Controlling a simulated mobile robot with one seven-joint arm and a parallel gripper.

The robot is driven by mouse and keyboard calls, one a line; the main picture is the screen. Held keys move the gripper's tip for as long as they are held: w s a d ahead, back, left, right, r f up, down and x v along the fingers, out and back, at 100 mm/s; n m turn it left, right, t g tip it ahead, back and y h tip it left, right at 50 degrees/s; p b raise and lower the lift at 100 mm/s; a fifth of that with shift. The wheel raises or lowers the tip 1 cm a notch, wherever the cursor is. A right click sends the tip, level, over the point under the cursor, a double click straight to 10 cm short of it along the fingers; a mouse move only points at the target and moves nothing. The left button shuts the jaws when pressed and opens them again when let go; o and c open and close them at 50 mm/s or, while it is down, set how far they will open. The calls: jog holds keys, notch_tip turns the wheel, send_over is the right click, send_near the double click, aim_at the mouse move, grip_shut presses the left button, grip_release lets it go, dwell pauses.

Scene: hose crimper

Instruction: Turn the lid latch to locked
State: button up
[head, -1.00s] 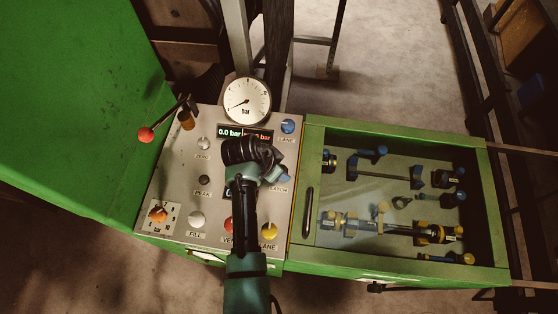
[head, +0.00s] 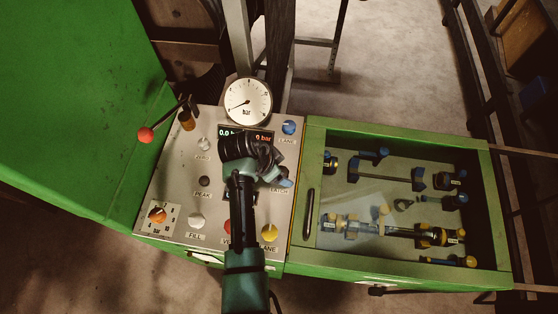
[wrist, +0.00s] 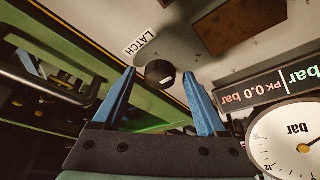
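The latch knob (wrist: 160,73) is small, round and dark with a white mark, beside the LATCH label (wrist: 141,42) in the wrist view. My gripper (wrist: 159,76) is open, with one blue finger on each side of the knob in the picture. I cannot tell whether either finger touches it. In the head view my gripper (head: 284,180) is over the right part of the panel and hides the knob and part of the label. The lid (head: 310,214), with a clear window and dark handle, lies over the green box and looks closed.
The grey panel (head: 180,185) carries several knobs and buttons, a pressure gauge (head: 248,101) and a display reading 0 bar. A red-balled lever (head: 146,134) stands at its upper left. Hose fittings lie under the lid window.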

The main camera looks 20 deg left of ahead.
jog(key=shift+r, duration=0.1)
jog(key=b+v, duration=0.1)
jog(key=v, duration=1.1)
jog(key=shift+s+r+b, duration=0.2)
jog(key=shift+r+b, duration=0.15)
jog(key=shift+a, duration=0.15)
